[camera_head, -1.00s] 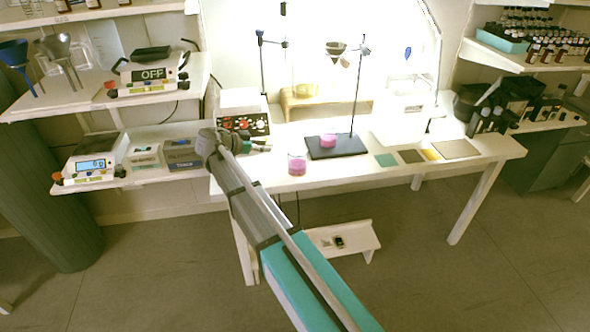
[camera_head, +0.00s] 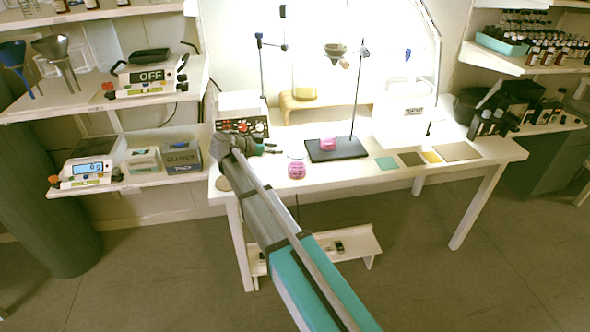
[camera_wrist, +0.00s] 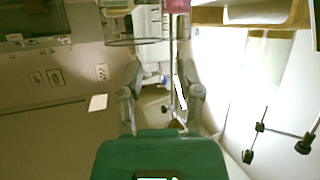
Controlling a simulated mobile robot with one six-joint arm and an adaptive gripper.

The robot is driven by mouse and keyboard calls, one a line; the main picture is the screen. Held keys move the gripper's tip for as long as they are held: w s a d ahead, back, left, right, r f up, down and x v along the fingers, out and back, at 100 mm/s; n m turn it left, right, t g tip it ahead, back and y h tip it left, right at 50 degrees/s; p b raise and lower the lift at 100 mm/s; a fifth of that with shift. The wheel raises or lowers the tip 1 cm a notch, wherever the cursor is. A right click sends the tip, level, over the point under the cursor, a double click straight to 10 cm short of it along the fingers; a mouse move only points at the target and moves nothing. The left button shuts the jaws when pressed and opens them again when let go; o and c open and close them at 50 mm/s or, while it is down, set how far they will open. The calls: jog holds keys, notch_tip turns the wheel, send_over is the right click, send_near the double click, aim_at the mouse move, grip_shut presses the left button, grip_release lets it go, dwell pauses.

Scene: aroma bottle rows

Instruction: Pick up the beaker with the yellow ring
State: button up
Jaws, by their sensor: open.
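A clear glass beaker with pink contents (camera_head: 297,170) stands near the front edge of the white table. I cannot make out a yellow ring on it. A second pink item (camera_head: 328,144) sits on the dark stand base. My gripper (camera_head: 274,148) is open and empty, left of the glass beaker and apart from it, pointing right. In the wrist view my gripper's two fingers (camera_wrist: 160,75) are spread with nothing held. A clear glass vessel (camera_wrist: 134,28) shows at the top there, beyond the fingers, with a pink patch (camera_wrist: 178,5) beside it.
The dark stand base (camera_head: 336,151) with its upright rod is right of the beaker. A hotplate-like device with red controls (camera_head: 240,120) stands behind my gripper. Coloured flat squares (camera_head: 411,159) lie further right. A yellowish flask (camera_head: 305,92) is on a wooden stand behind.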

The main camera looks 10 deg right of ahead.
aim_at(297, 164)
jog(key=shift+w+d+f, duration=0.1)
jog(key=shift+d, duration=0.2)
jog(key=shift+b+x, duration=1.2)
jog(key=shift+x, duration=1.85)
grip_shut()
